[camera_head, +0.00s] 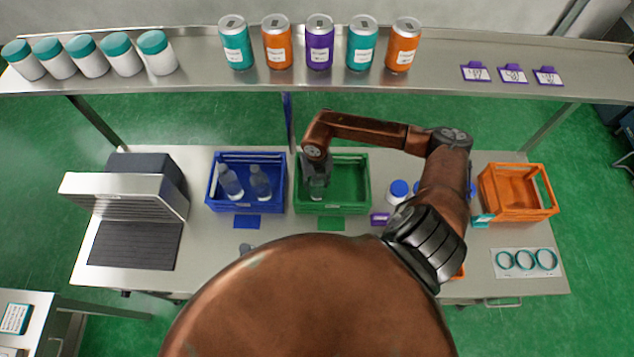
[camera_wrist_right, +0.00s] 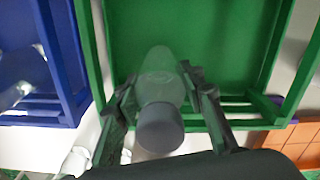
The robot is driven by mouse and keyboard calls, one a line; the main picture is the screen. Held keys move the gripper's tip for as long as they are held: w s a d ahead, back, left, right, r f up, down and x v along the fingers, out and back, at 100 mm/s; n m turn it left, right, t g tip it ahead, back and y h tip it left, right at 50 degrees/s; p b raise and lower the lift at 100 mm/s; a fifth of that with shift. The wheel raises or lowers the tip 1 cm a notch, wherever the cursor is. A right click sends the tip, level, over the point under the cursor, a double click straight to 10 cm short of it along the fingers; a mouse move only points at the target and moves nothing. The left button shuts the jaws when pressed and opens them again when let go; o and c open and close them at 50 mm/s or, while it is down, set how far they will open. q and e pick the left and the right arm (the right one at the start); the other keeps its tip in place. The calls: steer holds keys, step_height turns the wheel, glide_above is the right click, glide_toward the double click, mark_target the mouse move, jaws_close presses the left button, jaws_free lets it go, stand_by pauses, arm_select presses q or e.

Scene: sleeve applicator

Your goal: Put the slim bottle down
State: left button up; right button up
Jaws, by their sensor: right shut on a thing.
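The slim bottle (camera_wrist_right: 160,95) is clear with a grey cap, and my right gripper (camera_wrist_right: 160,97) is shut on it. In the head view the bottle (camera_head: 317,188) shows partly below my right gripper (camera_head: 316,170), inside the outline of the green crate (camera_head: 345,207). The bottle looks upright or slightly tilted. I cannot tell whether its base touches the crate floor. The green crate holds no other bottle that I can see. My left gripper is not in view.
A blue crate (camera_head: 246,207) with two clear bottles (camera_head: 261,182) stands just left of the green crate. White bottles with blue caps (camera_head: 398,190) stand to its right, partly behind my arm. An orange crate (camera_head: 517,208) is farther right. A shelf (camera_head: 200,75) with cans spans the back.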

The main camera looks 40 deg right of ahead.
steer(key=shift+f, duration=0.3)
steer(key=o, duration=1.4)
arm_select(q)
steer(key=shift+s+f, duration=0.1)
arm_select(e)
steer(key=shift+r, duration=0.25)
arm_select(q)
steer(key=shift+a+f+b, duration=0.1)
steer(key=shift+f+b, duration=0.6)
steer(key=shift+b, duration=0.2)
arm_select(e)
step_height(320, 180, up, 7)
steer(key=shift+r, duration=0.2)
